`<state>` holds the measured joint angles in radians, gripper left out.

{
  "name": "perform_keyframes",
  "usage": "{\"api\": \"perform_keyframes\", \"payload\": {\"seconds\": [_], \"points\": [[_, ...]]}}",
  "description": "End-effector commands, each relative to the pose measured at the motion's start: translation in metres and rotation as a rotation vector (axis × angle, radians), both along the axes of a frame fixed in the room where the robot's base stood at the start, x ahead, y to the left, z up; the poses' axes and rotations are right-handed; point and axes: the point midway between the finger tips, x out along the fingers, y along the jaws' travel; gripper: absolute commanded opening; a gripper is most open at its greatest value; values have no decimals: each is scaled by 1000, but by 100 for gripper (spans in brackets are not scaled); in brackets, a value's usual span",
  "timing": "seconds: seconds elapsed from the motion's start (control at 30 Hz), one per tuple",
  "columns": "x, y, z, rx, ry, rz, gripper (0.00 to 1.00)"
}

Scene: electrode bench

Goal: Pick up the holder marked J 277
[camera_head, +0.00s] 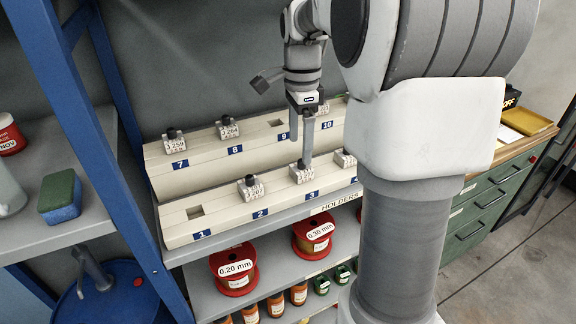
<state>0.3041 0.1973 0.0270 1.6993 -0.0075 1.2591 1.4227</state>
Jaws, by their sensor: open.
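Small metal holders with dark knobs sit in a two-step cream rack (178,232) with numbered slots. The holder at slot 3 (303,173) is directly below my gripper (308,158). Its marking is too small to read surely, so I cannot tell which holder is J 277. My gripper points down, open, with one grey finger showing just above or beside this holder; I cannot tell whether they touch. Other holders stand at slot 2 (251,188), slot 7 (174,147) and slot 8 (228,128). The holder by slot 4 (344,158) is partly hidden by my arm.
Slots 1 and 9 look empty. A blue upright (75,95) stands left of the rack. Red spools (234,270) and small bottles fill the shelf below. A green-and-blue sponge (60,196) lies on the left shelf. A green drawer cabinet (490,200) is at right.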

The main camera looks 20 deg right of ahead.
Motion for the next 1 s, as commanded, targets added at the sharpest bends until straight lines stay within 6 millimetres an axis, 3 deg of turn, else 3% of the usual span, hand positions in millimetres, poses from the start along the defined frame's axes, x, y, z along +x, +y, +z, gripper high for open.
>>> {"api": "perform_keyframes", "payload": {"seconds": [0.4,0.73,1.0], "points": [[-4,-4,-56,0,1,2,93],[-4,-4,-62,-1,-2,3,93],[-4,-3,-62,-1,-1,3,45]]}}
